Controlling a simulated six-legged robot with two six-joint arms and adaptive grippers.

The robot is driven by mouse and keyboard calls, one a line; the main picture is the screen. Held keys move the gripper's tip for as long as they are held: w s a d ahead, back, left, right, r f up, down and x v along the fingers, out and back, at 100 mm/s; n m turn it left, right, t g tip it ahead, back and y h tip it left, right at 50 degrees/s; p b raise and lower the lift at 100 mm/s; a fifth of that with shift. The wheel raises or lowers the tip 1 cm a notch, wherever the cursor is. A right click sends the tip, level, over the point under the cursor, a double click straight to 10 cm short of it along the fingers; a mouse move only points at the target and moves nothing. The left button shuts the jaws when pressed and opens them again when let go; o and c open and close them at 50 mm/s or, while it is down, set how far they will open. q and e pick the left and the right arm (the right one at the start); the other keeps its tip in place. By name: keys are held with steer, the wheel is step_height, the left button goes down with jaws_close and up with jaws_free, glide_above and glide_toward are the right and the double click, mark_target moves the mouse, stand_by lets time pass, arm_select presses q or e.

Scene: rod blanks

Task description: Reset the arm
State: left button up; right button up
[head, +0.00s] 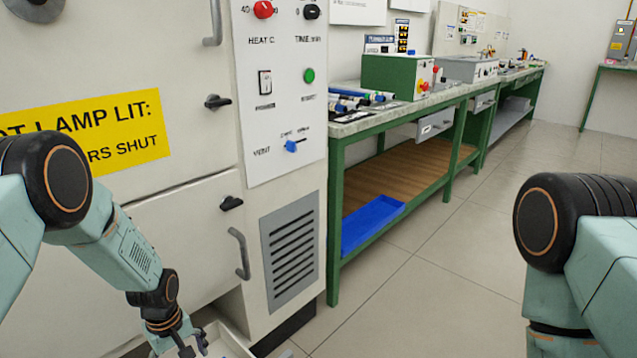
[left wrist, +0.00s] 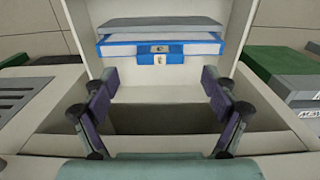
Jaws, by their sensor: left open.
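My left gripper (head: 194,346) hangs low in the head view, in front of the white cabinet (head: 275,200) and over a pale tray-like edge (head: 228,345). In the left wrist view the left gripper (left wrist: 157,105) has its two fingers wide apart with nothing between them. Beyond the fingers is a white-walled recess with a blue drawer-like piece (left wrist: 160,48) under a grey slab (left wrist: 160,25). My right arm shows at the right of the head view, but its gripper is out of frame.
The cabinet has a door handle (head: 239,254), knobs and a vent grille (head: 290,248). A green-framed bench (head: 335,180) stands to its right, with a blue tray (head: 372,222) on the lower shelf. The tiled floor (head: 440,300) between bench and right arm is clear.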

arm_select(q)
step_height(320, 180, down, 6)
steer(key=shift+r, duration=0.55)
steer(key=shift+s+f, duration=0.1)
